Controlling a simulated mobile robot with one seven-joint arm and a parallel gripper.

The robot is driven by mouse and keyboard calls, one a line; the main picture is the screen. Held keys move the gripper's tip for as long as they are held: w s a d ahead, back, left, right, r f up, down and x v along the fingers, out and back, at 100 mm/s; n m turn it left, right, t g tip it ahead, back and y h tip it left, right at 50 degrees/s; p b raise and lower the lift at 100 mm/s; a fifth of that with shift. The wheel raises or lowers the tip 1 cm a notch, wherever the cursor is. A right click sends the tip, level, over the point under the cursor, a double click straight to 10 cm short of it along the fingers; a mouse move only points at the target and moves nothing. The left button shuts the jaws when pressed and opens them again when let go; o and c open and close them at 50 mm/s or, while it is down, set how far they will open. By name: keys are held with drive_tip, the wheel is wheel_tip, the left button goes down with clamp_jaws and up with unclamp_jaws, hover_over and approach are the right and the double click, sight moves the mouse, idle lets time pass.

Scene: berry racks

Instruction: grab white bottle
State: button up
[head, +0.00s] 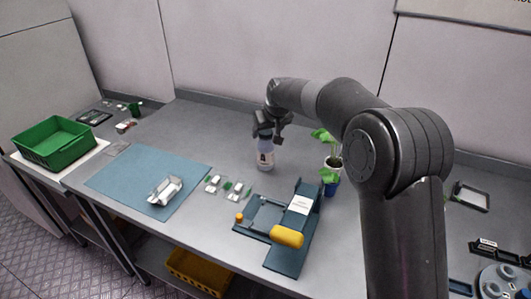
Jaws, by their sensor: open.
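The white bottle (265,158) stands upright on the grey table, left of the potted plants. It has a dark label on its front. My gripper (267,134) is at the top of the bottle, reaching down from the dark arm. The jaws are open around or just in front of the bottle's neck. The gripper hides part of the bottle's top, and I cannot tell whether the fingers touch it.
Two small potted plants (330,174) stand right of the bottle. A blue fixture with a yellow handle (287,236) lies in front. A blue mat (130,185) with a silver object (165,190) and a green crate (54,143) are left.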

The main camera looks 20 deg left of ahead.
drive_tip(key=x, duration=0.4)
drive_tip(key=shift+s+a, duration=0.15)
drive_tip(key=shift+a, duration=0.05)
drive_tip(key=shift+c, duration=0.2)
clamp_jaws()
